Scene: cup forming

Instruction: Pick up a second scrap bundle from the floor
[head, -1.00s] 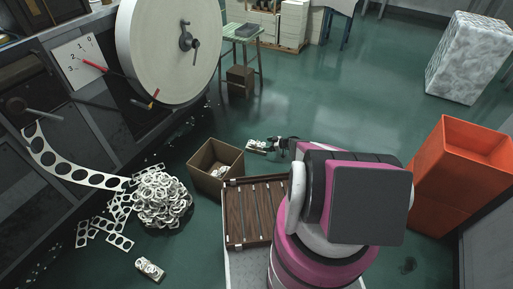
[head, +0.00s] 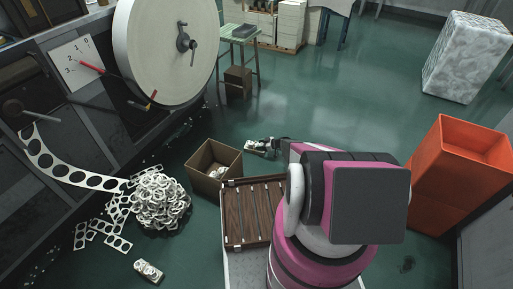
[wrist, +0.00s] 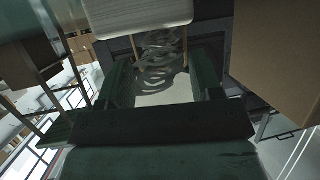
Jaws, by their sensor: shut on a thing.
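My gripper (head: 264,145) is shut on a pale scrap bundle (head: 253,147), just beyond the cardboard box in the head view. In the wrist view the dark fingers (wrist: 162,78) stand on either side of whitish looped strips (wrist: 160,55), which look like the held bundle. How high the bundle is above the floor is hard to tell. Another scrap bundle (head: 149,271) lies on the green floor at the lower left. A further pale bundle (head: 217,172) is inside the open cardboard box (head: 204,182).
A heap of loose scrap rings (head: 160,203) and a punched strip (head: 70,176) lie by the machine at left. A slatted wooden deck (head: 236,229) is in front of the box. An orange bin (head: 440,190) stands at right. The floor behind is mostly clear.

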